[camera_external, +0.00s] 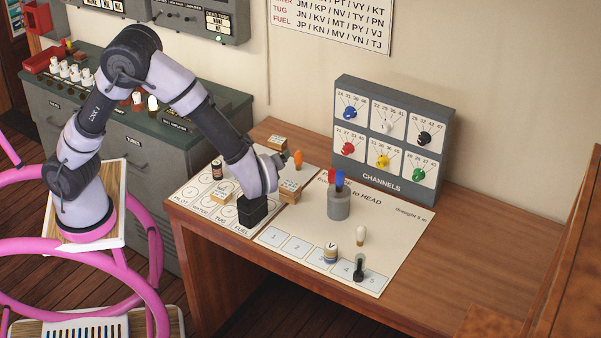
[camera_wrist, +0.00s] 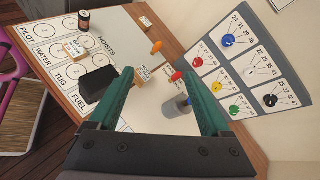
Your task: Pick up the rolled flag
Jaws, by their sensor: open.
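A grey cylinder (camera_external: 339,206) stands on the white sheet, with a red roll (camera_external: 331,175) and a blue roll (camera_external: 340,180) upright in it. An orange-topped item (camera_external: 298,159) stands farther back, left of the cylinder. I cannot tell for sure which is the rolled flag. My gripper (camera_wrist: 156,72) is open and empty. In the wrist view, the grey cylinder (camera_wrist: 177,105) and red top (camera_wrist: 177,76) show between its fingers, near the right one; the orange item (camera_wrist: 156,46) is beyond the tips. In the external view the fingers are mostly hidden by my wrist.
A black block (camera_wrist: 100,86) sits close to my left finger. Small labelled wooden blocks (camera_external: 289,194) and a dark bottle (camera_external: 217,169) are nearby. The channels panel (camera_external: 393,140) stands behind the cylinder. A white-topped peg (camera_external: 361,236) is at front right. The desk's right side is clear.

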